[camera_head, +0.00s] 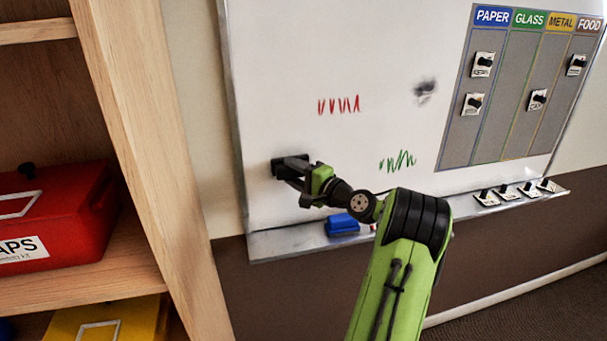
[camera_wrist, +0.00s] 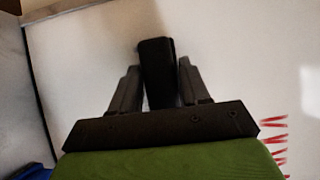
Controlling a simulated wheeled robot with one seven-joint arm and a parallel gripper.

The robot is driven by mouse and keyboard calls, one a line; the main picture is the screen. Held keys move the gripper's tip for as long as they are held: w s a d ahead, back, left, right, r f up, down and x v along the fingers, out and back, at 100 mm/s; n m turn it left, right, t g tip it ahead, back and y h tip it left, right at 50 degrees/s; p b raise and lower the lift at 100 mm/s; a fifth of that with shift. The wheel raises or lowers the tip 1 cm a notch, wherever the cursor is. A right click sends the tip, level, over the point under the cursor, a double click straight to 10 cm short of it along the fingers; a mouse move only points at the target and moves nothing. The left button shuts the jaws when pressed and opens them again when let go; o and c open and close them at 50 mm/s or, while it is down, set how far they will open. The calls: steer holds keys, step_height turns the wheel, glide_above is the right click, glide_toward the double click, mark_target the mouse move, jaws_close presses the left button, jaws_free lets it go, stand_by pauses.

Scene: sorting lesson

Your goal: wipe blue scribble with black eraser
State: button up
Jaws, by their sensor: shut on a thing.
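My gripper (camera_head: 296,179) is at the lower left of the whiteboard (camera_head: 290,60), shut on the black eraser (camera_head: 283,163). In the wrist view the black eraser (camera_wrist: 157,68) stands between the two fingers, its far end at the board surface; I cannot tell whether it touches. No blue scribble shows in either view; the eraser and gripper hide a small patch of board. A red scribble (camera_head: 338,105) is above and right of my gripper, and a green scribble (camera_head: 398,160) is farther right.
A dark smudge (camera_head: 425,90) is on the board near the grey sorting chart (camera_head: 520,100). A blue eraser (camera_head: 342,224) lies on the tray ledge (camera_head: 285,240) below my gripper. Several cards sit on the ledge's right. A wooden shelf (camera_head: 140,140) with a red box (camera_head: 60,215) stands left.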

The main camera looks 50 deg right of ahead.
steer(key=shift+w+a, duration=1.95)
steer(key=shift+a, duration=0.9)
steer(key=shift+s+d+r+p, duration=0.1)
steer(key=shift+s+d+p, duration=0.05)
steer(key=shift+s+d, duration=0.7)
steer(key=shift+s+d+r+p, duration=0.1)
steer(key=shift+s+d, duration=0.4)
steer(key=shift+d, duration=0.65)
steer(key=shift+s+d+p, duration=0.15)
steer(key=shift+s+d, duration=0.55)
steer(key=shift+d, duration=0.3)
steer(key=shift+s+d+p, duration=0.55)
steer(key=shift+d+p, duration=0.05)
steer(key=shift+d, duration=0.15)
steer(key=shift+s+d+p, duration=0.5)
steer(key=shift+d+p, duration=0.1)
steer(key=shift+d, duration=0.15)
steer(key=w+a+b, duration=0.2)
steer(key=w+a, duration=0.4)
steer(key=a, duration=0.3)
